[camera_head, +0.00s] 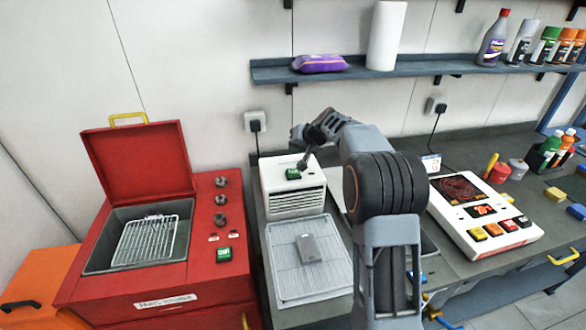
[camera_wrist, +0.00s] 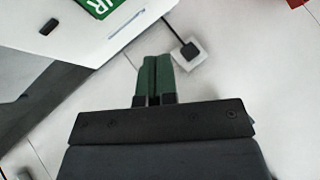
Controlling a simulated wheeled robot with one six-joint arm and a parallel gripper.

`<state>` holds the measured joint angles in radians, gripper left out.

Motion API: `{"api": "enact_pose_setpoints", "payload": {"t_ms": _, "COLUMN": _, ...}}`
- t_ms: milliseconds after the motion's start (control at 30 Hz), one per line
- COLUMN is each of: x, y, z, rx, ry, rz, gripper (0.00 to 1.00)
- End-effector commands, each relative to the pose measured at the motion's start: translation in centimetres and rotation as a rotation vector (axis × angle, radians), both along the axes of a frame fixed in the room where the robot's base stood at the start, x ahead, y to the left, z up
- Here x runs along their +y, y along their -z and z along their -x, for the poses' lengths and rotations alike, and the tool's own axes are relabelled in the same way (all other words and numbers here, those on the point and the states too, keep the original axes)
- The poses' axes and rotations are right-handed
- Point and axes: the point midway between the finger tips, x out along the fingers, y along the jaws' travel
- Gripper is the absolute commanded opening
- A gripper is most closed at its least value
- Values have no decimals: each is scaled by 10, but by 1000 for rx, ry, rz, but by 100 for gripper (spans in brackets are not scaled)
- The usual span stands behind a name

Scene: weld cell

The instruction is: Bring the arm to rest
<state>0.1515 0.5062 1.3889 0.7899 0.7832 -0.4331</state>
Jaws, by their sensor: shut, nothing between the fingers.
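My arm rises at the centre of the head view and bends left over the bench. My gripper (camera_head: 304,163) is above the white louvred unit (camera_head: 295,203), close to its green button (camera_head: 293,174); I cannot tell in the head view whether it touches. In the wrist view the two dark green fingers of my gripper (camera_wrist: 154,60) are together with nothing between them. The white unit (camera_wrist: 105,25) with a green label (camera_wrist: 98,8) shows at the upper left there, apart from the fingertips.
A red cabinet (camera_head: 230,275) with a raised lid stands left. A wire tray (camera_head: 283,293) bearing a grey block (camera_head: 308,248) lies before the white unit. A white panel (camera_head: 480,225) with coloured buttons is right. A blue-grey shelf (camera_head: 420,71) crosses the wall above.

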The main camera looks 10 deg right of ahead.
Motion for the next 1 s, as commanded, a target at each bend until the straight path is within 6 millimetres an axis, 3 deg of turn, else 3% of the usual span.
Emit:
{"api": "enact_pose_setpoints", "payload": {"t_ms": 400, "x": 0, "y": -2, "z": 1, "rx": 16, "ry": 17, "rz": -15, "gripper": 0}}
{"api": "enact_pose_setpoints", "payload": {"t_ms": 567, "x": -3, "y": 36, "z": 25, "rx": 151, "ry": 36, "rz": 9, "gripper": 0}}
{"api": "enact_pose_setpoints", "payload": {"t_ms": 700, "x": -4, "y": 51, "z": 87, "rx": 290, "ry": 37, "rz": 90, "gripper": 0}}
{"api": "enact_pose_setpoints", "payload": {"t_ms": 1000, "x": -1, "y": 34, "z": 246, "rx": 410, "ry": 7, "rz": 331, "gripper": 0}}
